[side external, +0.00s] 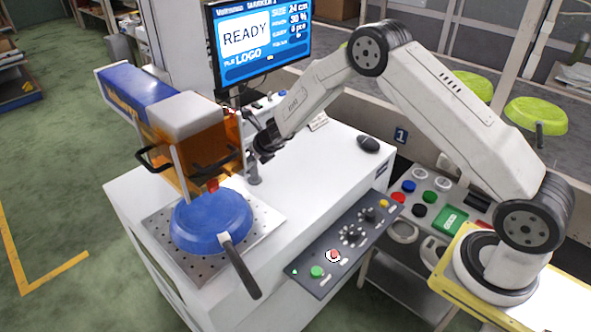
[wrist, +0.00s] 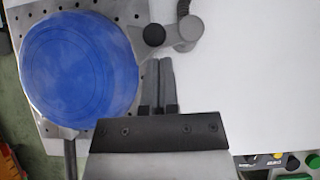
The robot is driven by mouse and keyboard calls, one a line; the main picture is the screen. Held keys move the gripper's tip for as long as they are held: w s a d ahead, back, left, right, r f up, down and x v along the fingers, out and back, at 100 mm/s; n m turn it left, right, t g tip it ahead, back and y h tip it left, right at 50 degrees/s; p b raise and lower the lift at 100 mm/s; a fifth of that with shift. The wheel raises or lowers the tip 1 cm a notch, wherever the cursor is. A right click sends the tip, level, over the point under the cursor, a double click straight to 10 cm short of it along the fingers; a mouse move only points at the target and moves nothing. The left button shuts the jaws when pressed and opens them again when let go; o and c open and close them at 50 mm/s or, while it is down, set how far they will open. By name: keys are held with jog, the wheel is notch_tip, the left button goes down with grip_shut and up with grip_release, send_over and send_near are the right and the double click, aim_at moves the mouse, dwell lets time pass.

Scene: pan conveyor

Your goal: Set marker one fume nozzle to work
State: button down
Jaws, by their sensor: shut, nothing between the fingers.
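The fume nozzle (wrist: 172,44) shows in the wrist view as a grey swivel arm with a dark round knob and a curved, ribbed hose. It stands close to the right edge of the blue pan (wrist: 80,65). My gripper (wrist: 158,62) is shut and empty, with its fingertips just below the nozzle arm in the wrist view; I cannot tell whether they touch. In the side view, my gripper (side external: 264,152) is beside the orange-shielded marker (side external: 205,150), near a short grey post (side external: 254,176). The gripper and marker hide much of the nozzle there.
The blue pan (side external: 212,220) lies upside down on the perforated plate (side external: 160,235), its handle towards the front. A control panel (side external: 345,245) with buttons and knobs is at the front right. The screen (side external: 258,45) reads READY. The white top beside the mouse (side external: 368,144) is clear.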

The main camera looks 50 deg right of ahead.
jog(key=v, duration=0.6)
jog(key=shift+r, duration=0.15)
dwell(0.3)
jog(key=shift+s, duration=0.2)
